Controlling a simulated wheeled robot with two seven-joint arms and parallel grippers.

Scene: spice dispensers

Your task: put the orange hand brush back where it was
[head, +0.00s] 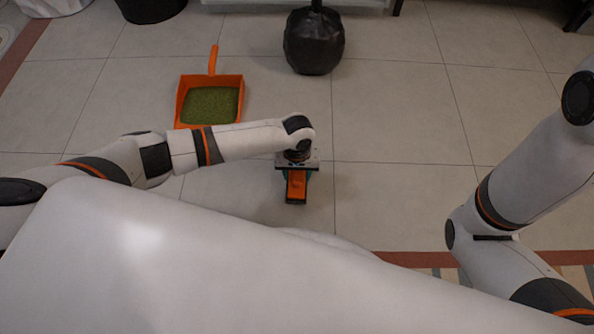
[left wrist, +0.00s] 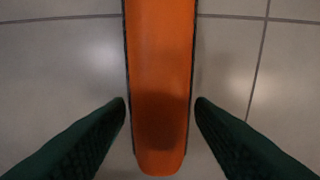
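The orange hand brush (head: 297,186) is in the middle of the head view, under the end of my left arm. In the left wrist view its long orange handle (left wrist: 160,70) runs from the top edge down between my fingers. I cannot tell how high the brush is above the floor. Much of the brush is hidden by the gripper. My right arm shows at the right, but its gripper is out of view.
An orange dustpan (head: 181,103) filled with green material lies on the tiled floor, left of the brush and farther back. A black bag-like object (head: 314,42) stands at the back. The floor (head: 395,150) right of the brush is clear.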

